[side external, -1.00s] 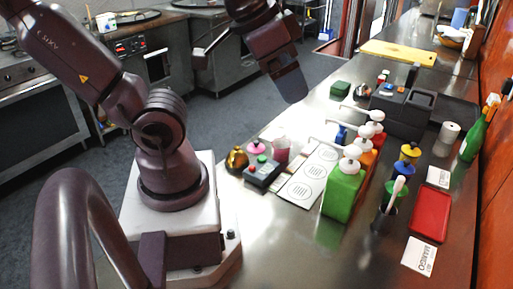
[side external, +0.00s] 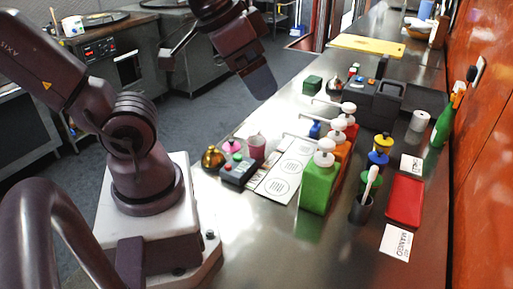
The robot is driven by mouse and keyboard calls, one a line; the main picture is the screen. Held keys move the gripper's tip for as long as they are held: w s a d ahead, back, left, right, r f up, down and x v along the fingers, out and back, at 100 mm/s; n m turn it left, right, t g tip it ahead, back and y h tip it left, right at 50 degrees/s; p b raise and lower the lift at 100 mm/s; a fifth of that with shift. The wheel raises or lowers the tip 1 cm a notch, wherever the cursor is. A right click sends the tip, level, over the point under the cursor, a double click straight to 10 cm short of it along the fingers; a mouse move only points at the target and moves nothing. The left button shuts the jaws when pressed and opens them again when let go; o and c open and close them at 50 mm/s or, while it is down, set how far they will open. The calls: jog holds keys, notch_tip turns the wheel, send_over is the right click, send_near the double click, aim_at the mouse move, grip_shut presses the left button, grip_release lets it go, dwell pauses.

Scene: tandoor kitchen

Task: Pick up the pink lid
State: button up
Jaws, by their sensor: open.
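A small pink lid (side external: 231,144) with a raised top sits near the counter's left edge. It is just behind a dark box with coloured buttons (side external: 239,169) and left of a pink cup (side external: 256,147). The lid is small in the view and its lower part is partly hidden. My gripper (side external: 262,86) is open and empty. It hangs in the air, up and to the right of the lid in the picture and apart from it. Its fingers overlap from this side.
A brass pot (side external: 213,158) stands left of the button box. Pump bottles, green (side external: 318,186) in front, stand to the right beside a printed sheet (side external: 283,171). Further right are a cup with a brush (side external: 363,208) and a red tray (side external: 405,199). The front counter is clear.

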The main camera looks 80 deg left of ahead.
jog(key=c, duration=0.3)
jog(key=n+g+y, duration=0.1)
jog(key=n+g, duration=0.4)
jog(key=n, duration=1.1)
send_near(231, 140)
jog(key=f, duration=1)
jog(key=shift+w+a, duration=0.3)
jog(key=shift+a, duration=0.1)
